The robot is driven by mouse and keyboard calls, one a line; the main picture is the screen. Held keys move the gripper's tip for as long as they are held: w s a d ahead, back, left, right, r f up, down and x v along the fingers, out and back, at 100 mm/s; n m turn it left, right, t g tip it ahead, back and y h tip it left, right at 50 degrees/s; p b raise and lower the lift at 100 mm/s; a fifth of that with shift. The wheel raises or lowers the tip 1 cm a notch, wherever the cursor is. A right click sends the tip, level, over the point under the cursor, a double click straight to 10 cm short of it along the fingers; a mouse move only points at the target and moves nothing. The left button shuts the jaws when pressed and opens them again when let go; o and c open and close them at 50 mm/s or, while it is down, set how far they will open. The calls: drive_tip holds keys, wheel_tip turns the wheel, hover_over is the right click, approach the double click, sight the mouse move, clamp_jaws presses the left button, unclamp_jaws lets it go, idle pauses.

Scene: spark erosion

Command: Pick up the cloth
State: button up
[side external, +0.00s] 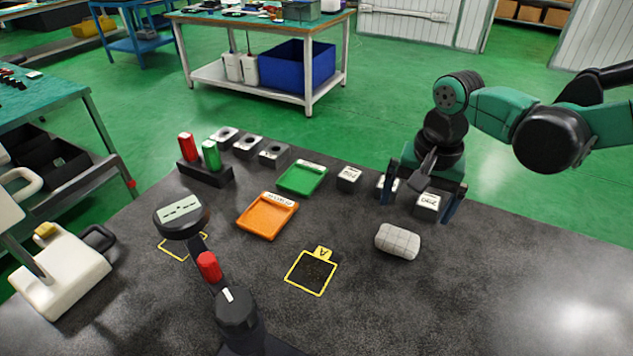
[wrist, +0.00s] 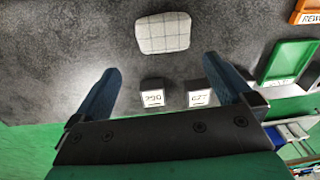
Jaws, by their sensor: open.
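The cloth (side external: 398,241) is a folded, light grey pad with a checked pattern, lying flat on the dark table. In the wrist view the cloth (wrist: 163,33) shows whole, beyond the fingertips and roughly centred between them. My gripper (side external: 420,207) is open and points down on the far side of the cloth, apart from it. In the wrist view the two blue fingers of my gripper (wrist: 162,66) are wide apart with nothing held between them.
Small labelled metal blocks (wrist: 152,97) stand between and under my fingers; another block (side external: 348,178) stands to the left. A green tray (side external: 302,178), an orange tray (side external: 267,216) and a yellow-outlined square (side external: 312,274) lie left of the cloth. The table right of the cloth is clear.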

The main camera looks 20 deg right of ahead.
sight(399, 236)
drive_tip(key=shift+w+a+f+m+g, duration=0.15)
drive_tip(key=shift+a+f+m+g, duration=0.35)
drive_tip(key=shift+f, duration=0.35)
drive_tip(key=shift+a+f, duration=0.1)
drive_tip(key=shift+f, duration=2.7)
drive_tip(key=shift+c, duration=0.2)
drive_tip(key=c, duration=1)
drive_tip(key=shift+r, duration=0.1)
wheel_tip(399, 236, up, 20)
